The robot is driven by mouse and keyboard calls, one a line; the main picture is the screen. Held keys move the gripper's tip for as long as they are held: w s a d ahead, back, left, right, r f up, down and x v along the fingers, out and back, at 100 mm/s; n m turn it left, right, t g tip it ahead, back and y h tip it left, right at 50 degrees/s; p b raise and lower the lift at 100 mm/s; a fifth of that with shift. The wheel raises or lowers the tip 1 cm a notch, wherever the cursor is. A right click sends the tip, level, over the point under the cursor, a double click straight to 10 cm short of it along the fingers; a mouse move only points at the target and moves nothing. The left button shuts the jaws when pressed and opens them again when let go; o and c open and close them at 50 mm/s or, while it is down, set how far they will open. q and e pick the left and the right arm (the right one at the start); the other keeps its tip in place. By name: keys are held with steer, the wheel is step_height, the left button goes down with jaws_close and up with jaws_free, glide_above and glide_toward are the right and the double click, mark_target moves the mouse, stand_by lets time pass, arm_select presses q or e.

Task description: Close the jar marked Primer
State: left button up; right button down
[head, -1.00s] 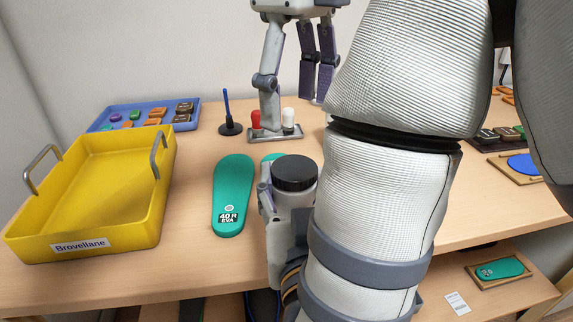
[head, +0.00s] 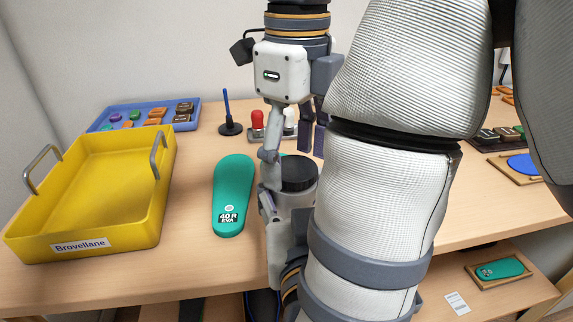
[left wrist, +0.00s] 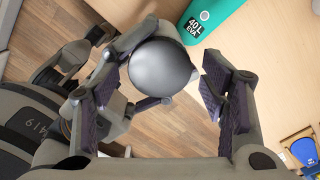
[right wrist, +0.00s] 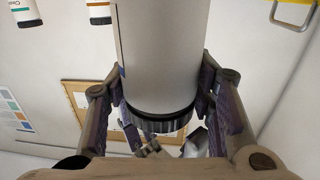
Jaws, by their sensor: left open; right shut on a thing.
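A pale jar (head: 291,201) with a dark ribbed lid (head: 299,171) on its top stands upright off the table's front edge. My right gripper (right wrist: 163,98) is shut on the jar, with a finger on each side of its pale body (right wrist: 163,45). The lid also shows in the right wrist view (right wrist: 162,120). My left gripper (left wrist: 163,92) is open just above the lid, its fingers spread to either side of the lid's round top (left wrist: 160,66). I cannot tell whether the fingers touch it. My right arm hides part of the jar, and no Primer marking is readable.
A green insole (head: 232,190) lies left of the jar. A yellow Brovellane bin (head: 150,222) stands at left, with a blue tray (head: 102,124) of small pieces behind it. A blue-handled tool (head: 229,125) and a red-knobbed holder (head: 258,123) stand behind the jar.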

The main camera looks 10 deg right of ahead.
arm_select(q)
steer(key=c, duration=1.2)
steer(key=o, duration=1.3)
steer(key=shift+r, duration=0.1)
steer(key=shift+r, duration=2.2)
steer(key=o, duration=0.6)
steer(key=shift+c, duration=0.2)
steer(key=shift+r, duration=0.1)
